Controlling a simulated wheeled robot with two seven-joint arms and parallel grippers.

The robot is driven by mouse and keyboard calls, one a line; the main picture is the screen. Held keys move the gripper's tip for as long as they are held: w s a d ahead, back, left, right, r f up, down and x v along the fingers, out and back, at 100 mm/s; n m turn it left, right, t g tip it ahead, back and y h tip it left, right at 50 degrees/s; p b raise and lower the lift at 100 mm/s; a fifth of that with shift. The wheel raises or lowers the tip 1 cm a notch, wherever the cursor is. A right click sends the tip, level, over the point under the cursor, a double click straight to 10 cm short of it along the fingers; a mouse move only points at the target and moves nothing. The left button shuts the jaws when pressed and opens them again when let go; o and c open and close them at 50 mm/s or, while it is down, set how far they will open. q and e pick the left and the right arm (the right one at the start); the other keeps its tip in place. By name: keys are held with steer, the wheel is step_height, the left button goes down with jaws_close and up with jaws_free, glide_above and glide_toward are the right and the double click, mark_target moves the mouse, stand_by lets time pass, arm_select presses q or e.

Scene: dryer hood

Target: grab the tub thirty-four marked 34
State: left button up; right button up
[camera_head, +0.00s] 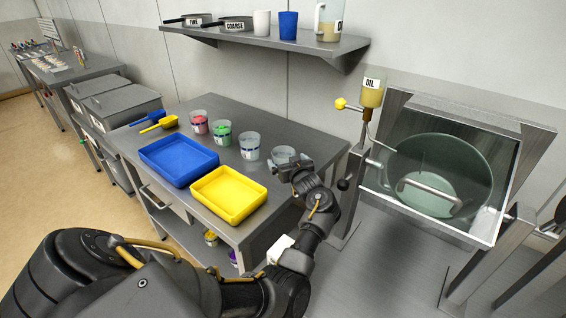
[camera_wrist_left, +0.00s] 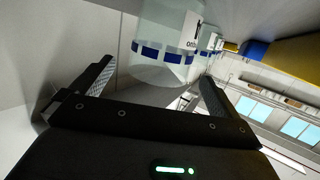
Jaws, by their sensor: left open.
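Several clear tubs stand in a row on the grey table. One has red contents (camera_head: 199,122), one green (camera_head: 221,133), and two look pale or empty: a middle one (camera_head: 250,147) and an end one (camera_head: 284,154). No number 34 is readable on any tub. My left gripper (camera_head: 288,168) is at the end tub, on its near side, and partly covers it. In the left wrist view, a clear tub with a blue-checked band and a white label (camera_wrist_left: 168,50) stands beyond and between the open fingers (camera_wrist_left: 157,80). Contact cannot be told. My right gripper is out of view.
A blue tray (camera_head: 179,160) and a yellow tray (camera_head: 229,195) lie on the table left of my gripper. A shelf (camera_head: 270,42) with pans and cups hangs above. A glass-fronted hood (camera_head: 440,170) and an oil bottle (camera_head: 372,94) are at right.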

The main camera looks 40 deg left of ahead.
mark_target(283, 155)
arm_select(q)
steer(key=shift+w+a+r, duration=0.15)
steer(key=shift+w+a, duration=0.05)
steer(key=shift+a, duration=0.15)
steer(key=p+x, duration=0.1)
steer(key=x, duration=0.3)
steer(key=shift+w+a, duration=0.1)
steer(key=shift+a, duration=0.1)
steer(key=shift+d, duration=0.1)
steer(key=c, duration=1)
